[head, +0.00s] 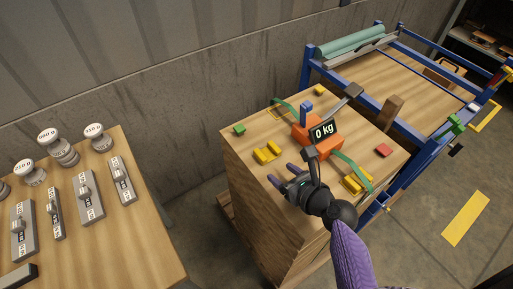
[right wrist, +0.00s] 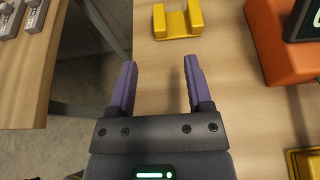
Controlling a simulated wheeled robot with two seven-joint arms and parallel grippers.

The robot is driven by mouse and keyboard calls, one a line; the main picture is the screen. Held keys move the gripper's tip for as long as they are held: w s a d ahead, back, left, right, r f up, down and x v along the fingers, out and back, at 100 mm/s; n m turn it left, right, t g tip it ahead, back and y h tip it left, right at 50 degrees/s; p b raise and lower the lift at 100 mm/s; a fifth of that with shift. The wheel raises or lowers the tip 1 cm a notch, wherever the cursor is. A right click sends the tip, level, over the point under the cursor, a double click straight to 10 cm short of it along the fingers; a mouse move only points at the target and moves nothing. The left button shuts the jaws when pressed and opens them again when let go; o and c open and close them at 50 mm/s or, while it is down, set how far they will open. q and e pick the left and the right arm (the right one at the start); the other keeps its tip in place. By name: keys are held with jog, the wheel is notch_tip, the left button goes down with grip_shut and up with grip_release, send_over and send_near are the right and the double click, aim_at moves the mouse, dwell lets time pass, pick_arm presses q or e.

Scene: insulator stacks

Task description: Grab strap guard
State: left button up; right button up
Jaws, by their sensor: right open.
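A yellow U-shaped piece, which looks like the strap guard (head: 267,152), lies on the wooden box top left of the orange device. It also shows in the right wrist view (right wrist: 178,24), just beyond my fingertips. My right gripper (head: 284,174) is open and empty above the box top, with purple fingers spread and the guard apart from them. Its fingers also show in the right wrist view (right wrist: 160,68). Another yellow guard-like piece (head: 352,184) sits by the green strap (head: 355,171), near the box's right side. My left gripper is not in view.
The orange device (head: 304,134) with a "0 kg" display (head: 322,132) stands mid-box. A green block (head: 240,129), a red block (head: 383,150) and a small yellow piece (head: 319,90) lie around it. A table with weights (head: 60,148) stands left; a blue-framed conveyor (head: 400,125) adjoins right.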

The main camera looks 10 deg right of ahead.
aim_at(264, 158)
jog(key=b+x, duration=0.3)
jog(key=x, duration=0.4)
jog(key=shift+w+f, duration=0.1)
jog(key=shift+w, duration=0.2)
jog(key=shift+w+a, duration=0.15)
jog(key=shift+w, duration=0.1)
jog(key=shift+s, duration=0.1)
grip_shut()
